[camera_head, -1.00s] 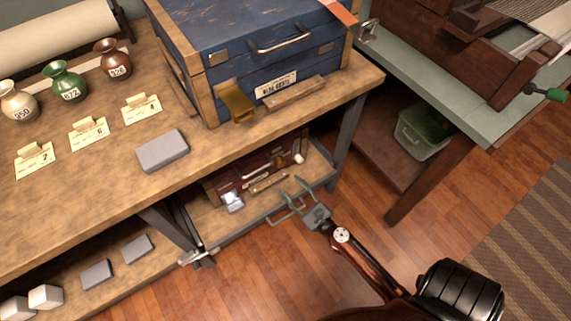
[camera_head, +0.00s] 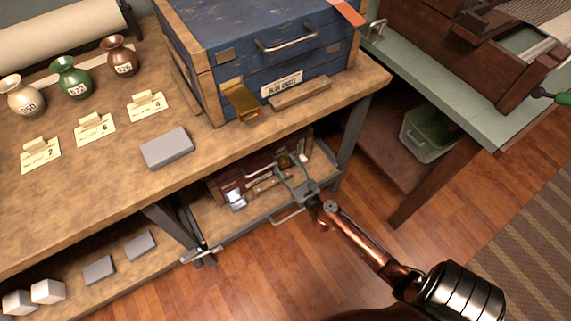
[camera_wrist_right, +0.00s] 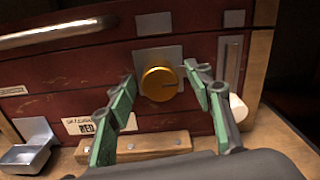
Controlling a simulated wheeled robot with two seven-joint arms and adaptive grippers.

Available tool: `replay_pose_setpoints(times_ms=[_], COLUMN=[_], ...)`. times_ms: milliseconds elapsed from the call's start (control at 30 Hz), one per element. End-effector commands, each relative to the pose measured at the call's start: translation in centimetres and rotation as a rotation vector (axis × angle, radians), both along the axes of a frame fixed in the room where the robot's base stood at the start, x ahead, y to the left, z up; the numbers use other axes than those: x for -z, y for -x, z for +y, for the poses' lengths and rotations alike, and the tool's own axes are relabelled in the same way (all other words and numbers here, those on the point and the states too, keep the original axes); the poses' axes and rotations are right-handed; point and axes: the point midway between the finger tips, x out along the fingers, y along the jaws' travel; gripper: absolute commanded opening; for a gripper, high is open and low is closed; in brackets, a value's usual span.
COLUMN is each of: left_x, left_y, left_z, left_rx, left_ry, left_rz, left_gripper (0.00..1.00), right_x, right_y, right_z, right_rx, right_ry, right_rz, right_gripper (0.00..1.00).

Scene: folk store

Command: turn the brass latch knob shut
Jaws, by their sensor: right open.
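The brass latch knob (camera_wrist_right: 159,86) is a round golden knob on a grey metal plate, on the front of a dark red chest (camera_wrist_right: 60,75). In the right wrist view it lies between and just beyond the green-padded fingers of my right gripper (camera_wrist_right: 158,92), which is open. I cannot tell that either finger touches it. In the head view the red chest (camera_head: 226,180) sits on the shelf under the workbench. My right gripper (camera_head: 291,165) reaches in front of it and partly hides it; the knob is hard to make out there. My left gripper is not in view.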

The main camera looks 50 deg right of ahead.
Motion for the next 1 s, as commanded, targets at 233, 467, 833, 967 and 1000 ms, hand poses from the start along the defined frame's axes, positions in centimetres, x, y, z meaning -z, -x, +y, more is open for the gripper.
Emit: replay_pose_setpoints(times_ms=[233,467,833,967,1000], left_x=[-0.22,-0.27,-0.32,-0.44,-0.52], left_y=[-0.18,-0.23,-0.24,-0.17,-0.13], left_z=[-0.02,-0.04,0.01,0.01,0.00], left_rx=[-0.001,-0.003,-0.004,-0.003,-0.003], left_ry=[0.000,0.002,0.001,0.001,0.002], left_rz=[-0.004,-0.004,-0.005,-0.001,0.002], left_gripper=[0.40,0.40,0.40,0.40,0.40], right_x=[-0.04,-0.04,-0.04,-0.09,-0.12], right_y=[0.02,0.02,0.03,0.03,0.02], right_z=[0.02,0.02,0.04,0.05,0.07], right_rx=[0.000,-0.001,-0.001,-0.001,-0.001], right_ry=[0.001,0.001,0.003,0.021,0.033], right_rz=[-0.001,-0.001,0.000,0.005,0.007], right_gripper=[0.39,0.23,0.06,0.06,0.05])
